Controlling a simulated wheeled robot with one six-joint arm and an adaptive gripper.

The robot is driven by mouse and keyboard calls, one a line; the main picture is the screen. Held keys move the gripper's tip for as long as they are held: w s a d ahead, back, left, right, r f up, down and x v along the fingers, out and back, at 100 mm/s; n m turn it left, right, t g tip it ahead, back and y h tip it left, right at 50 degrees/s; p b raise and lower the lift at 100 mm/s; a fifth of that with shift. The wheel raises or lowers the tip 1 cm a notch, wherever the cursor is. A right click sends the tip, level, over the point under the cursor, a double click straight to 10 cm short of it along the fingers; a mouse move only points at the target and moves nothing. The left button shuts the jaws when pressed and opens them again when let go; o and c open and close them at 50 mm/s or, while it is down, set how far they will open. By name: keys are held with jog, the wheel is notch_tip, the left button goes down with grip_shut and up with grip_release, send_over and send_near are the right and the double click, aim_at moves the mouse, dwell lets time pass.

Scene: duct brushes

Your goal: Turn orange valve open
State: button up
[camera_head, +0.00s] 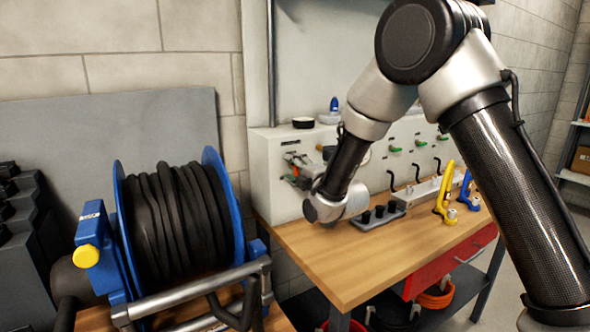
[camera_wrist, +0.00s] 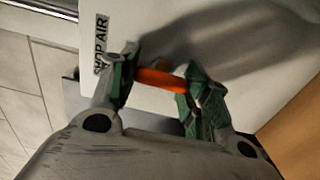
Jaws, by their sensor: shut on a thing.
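The orange valve handle (camera_wrist: 161,79) shows as a short orange bar across the middle of the wrist view. It sits in front of a white panel face (camera_wrist: 175,30) that carries a "SHOP AIR" label (camera_wrist: 102,45). My gripper (camera_wrist: 157,82) has one green-padded finger at each end of the bar and is shut on it. In the head view my gripper (camera_head: 303,172) is at the left end of the white panel box (camera_head: 275,202). My wrist and fingers hide most of the valve there. The handle's exact angle to its pipe cannot be told.
Green valve handles (camera_head: 394,150) line the panel to the right. On the wooden bench (camera_head: 335,262) stand a grey tray with black cups (camera_head: 379,214), a yellow tool (camera_head: 446,195) and a blue tool (camera_head: 466,190). A blue hose reel (camera_head: 180,225) stands close at left.

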jog(key=o, duration=1)
jog(key=shift+o, duration=0.2)
jog(key=v, duration=1.2)
